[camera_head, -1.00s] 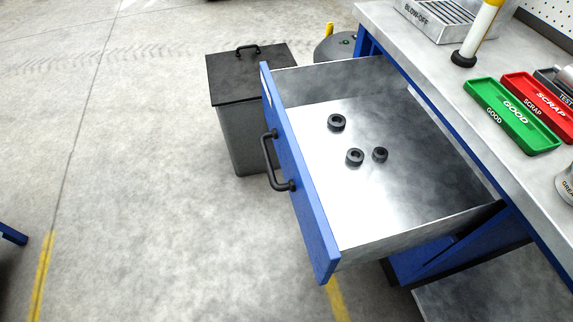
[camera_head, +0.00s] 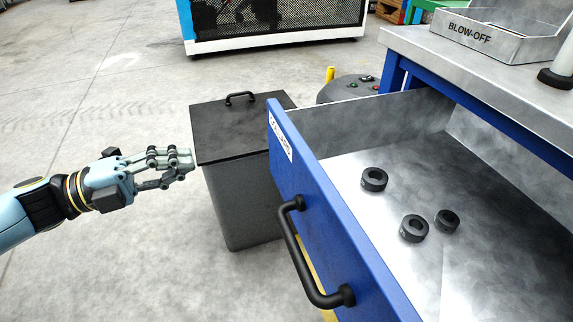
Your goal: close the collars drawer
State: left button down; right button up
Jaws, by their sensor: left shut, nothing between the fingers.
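The collars drawer stands open, pulled out from under the workbench. Its blue front (camera_head: 325,215) carries a white label whose text I cannot read clearly, and a black bar handle (camera_head: 303,262). Three black collars, one of them nearest the front (camera_head: 374,180), lie on the metal drawer floor (camera_head: 350,225). My left gripper (camera_head: 190,163) is shut and empty. It is left of the drawer front and apart from it, and appears beside the lidded bin. My right gripper is not in view.
A grey bin with a black lid (camera_head: 225,130) stands left of the drawer. A dark round-topped unit with buttons (camera_head: 350,88) is behind it. The workbench (camera_head: 460,62) bears a blow-off tray (camera_head: 490,40). Open concrete floor lies to the left.

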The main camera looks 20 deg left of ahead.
pick_arm(q)
jog(key=f+m+g+b, duration=0.1)
jog(key=f, duration=0.1)
jog(key=b, duration=0.2)
send_near(278, 147)
jog(key=x, duration=0.6)
jog(key=shift+f+b, duration=0.2)
jog(key=shift+b, duration=0.2)
jog(key=shift+w+d, duration=0.45)
jog(key=shift+d, duration=0.05)
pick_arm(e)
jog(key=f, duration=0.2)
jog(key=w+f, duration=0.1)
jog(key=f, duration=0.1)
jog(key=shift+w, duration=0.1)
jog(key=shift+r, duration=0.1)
